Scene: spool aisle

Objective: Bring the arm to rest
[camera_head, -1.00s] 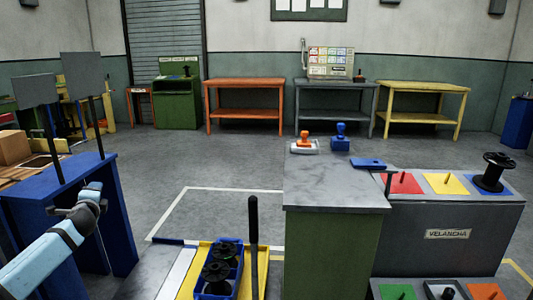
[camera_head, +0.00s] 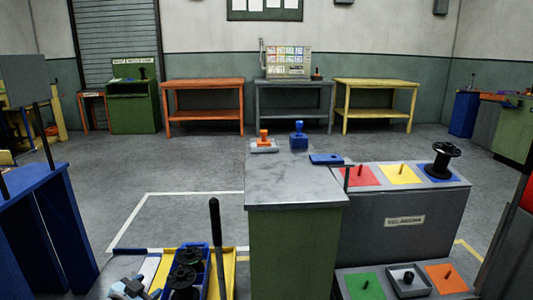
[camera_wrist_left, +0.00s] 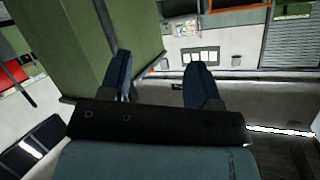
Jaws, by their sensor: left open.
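My left gripper (camera_head: 135,288) shows small at the bottom left of the head view, low beside the tray with the blue bin. Its arm is mostly out of the frame. In the left wrist view its two dark fingers (camera_wrist_left: 160,65) stand apart with nothing between them. The wrist picture is tilted, with a green cabinet side beyond the fingers at upper left. My right gripper is in neither view.
A blue bin (camera_head: 205,267) of black spools stands on a yellow tray beside an upright black handle (camera_head: 217,245). A grey-topped green counter (camera_head: 290,188) stands centre, with the grey peg stand (camera_head: 385,225) to its right. A blue stand (camera_head: 48,215) is at left. Open floor lies behind.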

